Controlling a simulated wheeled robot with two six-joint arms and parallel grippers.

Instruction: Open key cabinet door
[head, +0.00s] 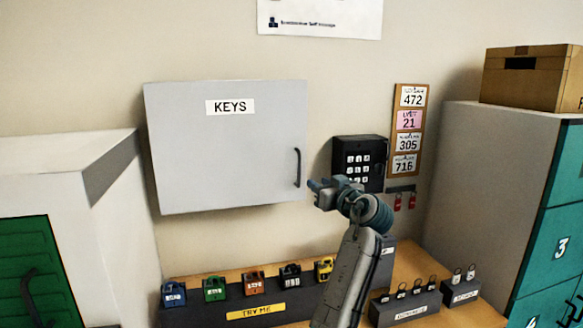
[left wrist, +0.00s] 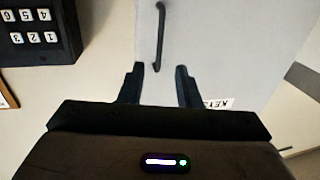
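The grey key cabinet (head: 225,150) hangs on the wall with its door shut. It carries a KEYS label (head: 230,107) and a dark vertical handle (head: 297,168) near its right edge. My left gripper (head: 314,193) is just right of the handle in the head view and looks apart from it. In the left wrist view the two fingers of my left gripper (left wrist: 158,72) are spread and empty. The handle (left wrist: 160,35) shows beyond them, roughly in line with the gap, against the cabinet door (left wrist: 215,45). My right gripper is not in view.
A black keypad box (head: 360,158) is on the wall right of the cabinet, close behind my gripper. Below, a bench holds a row of coloured padlocks (head: 254,284) and smaller padlock stands (head: 405,303). Locker units stand at the left (head: 60,185) and right (head: 490,160).

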